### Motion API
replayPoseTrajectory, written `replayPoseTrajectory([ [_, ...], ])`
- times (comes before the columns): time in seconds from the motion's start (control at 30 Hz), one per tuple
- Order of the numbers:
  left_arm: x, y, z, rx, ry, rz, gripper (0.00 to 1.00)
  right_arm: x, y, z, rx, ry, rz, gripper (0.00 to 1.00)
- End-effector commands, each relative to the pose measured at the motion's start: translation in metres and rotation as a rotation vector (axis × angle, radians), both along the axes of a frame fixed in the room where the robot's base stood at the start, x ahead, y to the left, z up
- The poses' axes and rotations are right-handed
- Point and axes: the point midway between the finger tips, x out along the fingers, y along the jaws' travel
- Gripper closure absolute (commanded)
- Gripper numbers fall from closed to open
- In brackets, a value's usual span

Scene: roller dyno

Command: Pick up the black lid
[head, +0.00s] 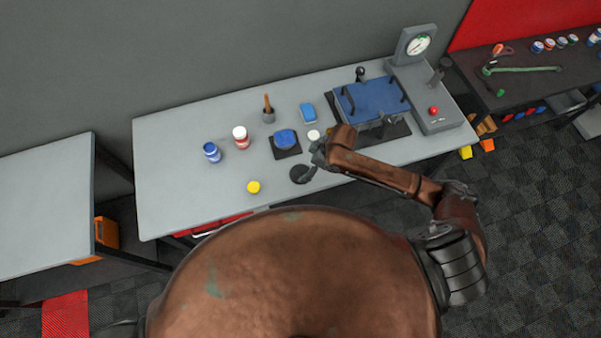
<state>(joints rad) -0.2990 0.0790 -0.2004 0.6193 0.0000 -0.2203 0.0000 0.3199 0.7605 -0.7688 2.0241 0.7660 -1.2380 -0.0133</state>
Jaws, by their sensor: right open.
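The black lid (299,175) is a flat dark disc on the grey table, near its front edge. My right gripper (309,173) is open, at the right side of the lid, with its fingers pointing down toward the table. The fingers overlap the lid's right edge in the picture; I cannot tell whether they touch it. My left gripper is not in view.
A yellow lid (253,187) lies left of the black lid, and a white lid (313,135) behind it. A blue jar (212,152), a red jar (240,138) and a blue object on a black pad (287,154) stand nearby. The blue machine (365,99) is at right.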

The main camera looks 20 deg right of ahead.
Motion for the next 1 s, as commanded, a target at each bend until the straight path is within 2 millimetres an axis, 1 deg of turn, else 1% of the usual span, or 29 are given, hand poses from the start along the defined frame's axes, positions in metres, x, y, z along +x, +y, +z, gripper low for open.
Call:
replayPoseTrajectory([
  [0.1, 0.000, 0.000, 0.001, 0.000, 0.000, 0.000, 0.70, 0.005, -0.004, -0.002, -0.012, 0.007, 0.010, 0.15],
  [0.37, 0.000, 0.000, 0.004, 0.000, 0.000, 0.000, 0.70, 0.010, 0.005, -0.026, -0.010, 0.010, 0.011, 0.15],
  [0.57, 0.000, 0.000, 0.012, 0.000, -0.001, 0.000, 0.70, 0.011, 0.015, -0.052, -0.012, 0.011, 0.010, 0.15],
  [0.7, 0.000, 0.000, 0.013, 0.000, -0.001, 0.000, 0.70, 0.015, 0.020, -0.068, -0.012, 0.009, 0.011, 0.15],
  [0.8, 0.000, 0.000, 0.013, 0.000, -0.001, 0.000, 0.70, 0.016, 0.021, -0.073, -0.012, 0.008, 0.011, 0.15],
  [1.0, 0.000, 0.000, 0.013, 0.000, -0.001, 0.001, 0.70, 0.016, 0.021, -0.073, -0.012, 0.007, 0.011, 0.15],
])
